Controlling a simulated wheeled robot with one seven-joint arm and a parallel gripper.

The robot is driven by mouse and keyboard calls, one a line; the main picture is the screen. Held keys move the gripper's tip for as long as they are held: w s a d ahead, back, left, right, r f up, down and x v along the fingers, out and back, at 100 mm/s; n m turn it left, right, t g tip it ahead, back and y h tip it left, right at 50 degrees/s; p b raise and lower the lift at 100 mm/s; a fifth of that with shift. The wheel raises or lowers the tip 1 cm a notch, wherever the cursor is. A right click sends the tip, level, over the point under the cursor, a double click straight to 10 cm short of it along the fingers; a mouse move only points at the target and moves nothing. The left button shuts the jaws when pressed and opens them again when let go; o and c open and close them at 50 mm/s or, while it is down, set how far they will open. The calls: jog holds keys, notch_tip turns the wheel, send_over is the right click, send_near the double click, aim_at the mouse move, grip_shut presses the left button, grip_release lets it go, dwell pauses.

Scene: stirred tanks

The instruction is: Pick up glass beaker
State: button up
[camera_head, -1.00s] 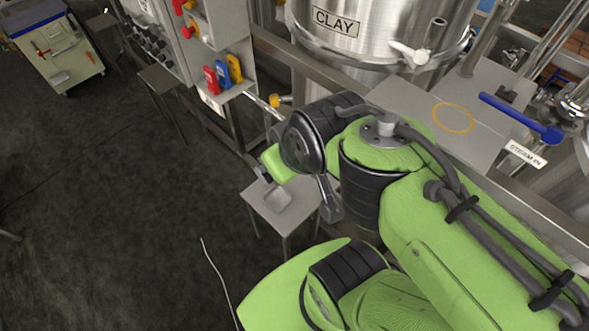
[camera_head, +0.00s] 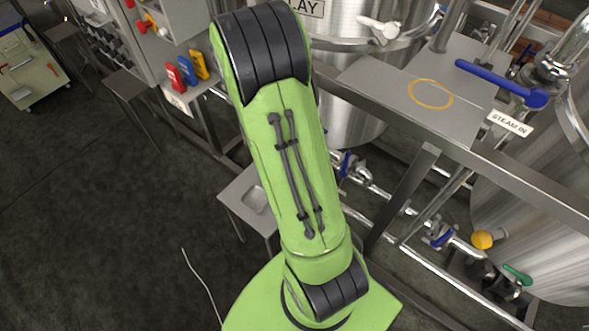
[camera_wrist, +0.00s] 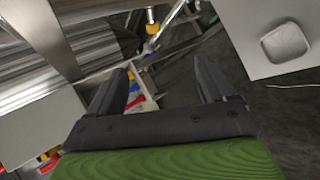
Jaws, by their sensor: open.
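My gripper (camera_wrist: 163,72) shows in the wrist view with its two dark fingers apart and nothing between them. It is in the air, and is not seen in the head view, where my green arm fills the middle. I cannot make out a glass beaker for certain in either view. A pale, shallow, rounded-square dish (camera_wrist: 285,43) sits on a small grey table (camera_wrist: 245,40) to the right of the fingers in the wrist view. In the head view the dish (camera_head: 255,200) is left of my arm. I cannot tell whether it is glass.
A steel ledge with an orange ring (camera_head: 430,94) lies right of my arm. A blue-handled valve (camera_head: 500,83), pipes and steel tanks (camera_head: 535,190) crowd the right. A cabinet with coloured handles (camera_head: 187,70) stands upper left. Dark floor at left is mostly open.

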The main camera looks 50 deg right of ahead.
jog(key=s+d+f+n+h+b, duration=0.15)
jog(key=d+f+n, duration=0.4)
jog(key=f, duration=0.55)
jog(key=s+f+n+t+b, duration=0.2)
jog(key=s+f+n, duration=0.35)
jog(key=f, duration=0.35)
jog(key=s+f+n+t+b, duration=0.15)
jog(key=s+f+n, duration=0.25)
jog(key=f+n, duration=0.4)
jog(key=shift+m, duration=0.7)
jog(key=b+x, duration=0.1)
jog(key=x, duration=0.4)
jog(key=b+x, duration=0.1)
jog(key=x, duration=0.5)
jog(key=f+b+x, duration=0.1)
jog(key=x, duration=0.4)
jog(key=shift+a, duration=0.1)
jog(key=shift+r, duration=0.1)
jog(key=c, duration=1.3)
jog(key=shift+o, duration=0.2)
jog(key=shift+w, duration=0.1)
